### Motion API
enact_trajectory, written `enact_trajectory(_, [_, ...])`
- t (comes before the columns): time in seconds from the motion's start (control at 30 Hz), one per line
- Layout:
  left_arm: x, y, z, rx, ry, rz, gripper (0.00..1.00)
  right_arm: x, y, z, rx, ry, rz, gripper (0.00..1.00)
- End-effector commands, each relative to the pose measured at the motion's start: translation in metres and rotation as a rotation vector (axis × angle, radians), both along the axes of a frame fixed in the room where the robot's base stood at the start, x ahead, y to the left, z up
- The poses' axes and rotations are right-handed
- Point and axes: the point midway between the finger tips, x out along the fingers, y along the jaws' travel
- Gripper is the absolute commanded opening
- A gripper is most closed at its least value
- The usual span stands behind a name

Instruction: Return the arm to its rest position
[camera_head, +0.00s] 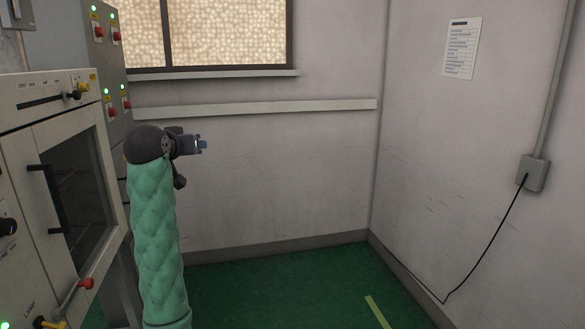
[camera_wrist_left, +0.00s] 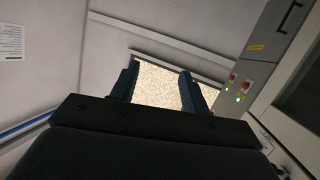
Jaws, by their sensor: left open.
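My left arm, in a padded green sleeve, rises upright at the left of the head view. Its gripper (camera_head: 202,145) points right and is held in the air in front of the back wall. In the left wrist view the gripper's two dark fingers (camera_wrist_left: 158,88) stand apart with nothing between them; the lit window shows behind the gap. My right gripper is in neither view.
An oven-like cabinet (camera_head: 18,173) with a dark glass door stands at the left, close to my arm. Grey control boxes (camera_head: 98,47) with lights and red knobs are behind it. A wall box (camera_head: 533,173) with a hanging cable is at right. The green floor (camera_head: 300,285) is clear.

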Motion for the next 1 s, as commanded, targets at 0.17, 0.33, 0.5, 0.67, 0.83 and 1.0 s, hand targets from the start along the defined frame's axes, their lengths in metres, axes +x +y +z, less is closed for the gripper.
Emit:
enact_trajectory(0.17, [-0.036,-0.020,-0.071,0.055,0.095,-0.006,0.46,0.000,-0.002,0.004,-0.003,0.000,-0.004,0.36])
enact_trajectory(0.33, [-0.072,-0.037,-0.131,0.095,0.165,-0.018,0.46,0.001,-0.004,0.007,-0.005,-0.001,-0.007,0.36])
enact_trajectory(0.5, [-0.109,-0.054,-0.185,0.125,0.221,-0.037,0.46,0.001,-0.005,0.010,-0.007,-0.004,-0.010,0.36])
enact_trajectory(0.67, [-0.146,-0.069,-0.233,0.146,0.278,-0.062,0.46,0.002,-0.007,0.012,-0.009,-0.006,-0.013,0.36])
enact_trajectory(0.83, [-0.187,-0.084,-0.283,0.161,0.348,-0.093,0.46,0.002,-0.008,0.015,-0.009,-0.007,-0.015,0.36])
enact_trajectory(1.0, [-0.230,-0.098,-0.333,0.169,0.429,-0.131,0.46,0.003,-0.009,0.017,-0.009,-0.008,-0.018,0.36])
